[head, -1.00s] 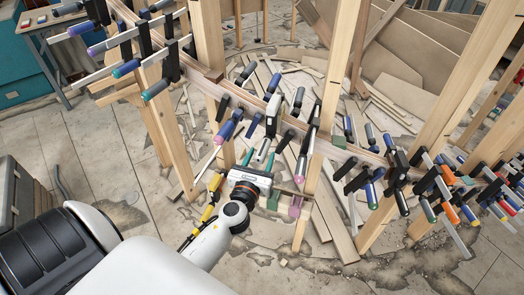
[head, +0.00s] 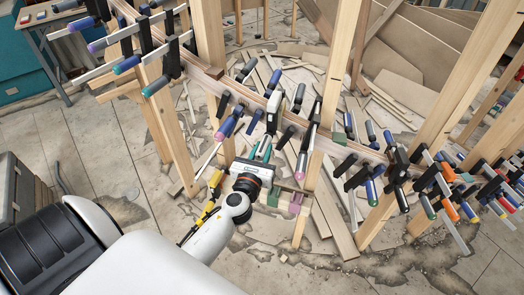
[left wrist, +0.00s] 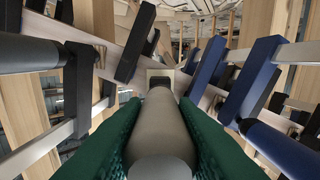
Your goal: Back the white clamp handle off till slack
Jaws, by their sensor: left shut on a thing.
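The white clamp handle (left wrist: 160,125) looks pale grey in the left wrist view, a rounded grip pointing straight at the camera. My left gripper (head: 263,150) has its green fingers (left wrist: 160,110) on both sides of it and is shut on it. A narrower shaft runs from the handle toward a light block at the curved wooden stringer. In the head view the handle is mostly hidden by my fingers below the stringer (head: 262,103). My right gripper is not in view.
Dark and blue clamps crowd both sides, with a blue clamp handle (left wrist: 285,145) close at right and a black one (left wrist: 30,55) at left. Wooden posts (head: 335,90) stand to the right. Scrap boards litter the floor behind; open floor lies at lower left.

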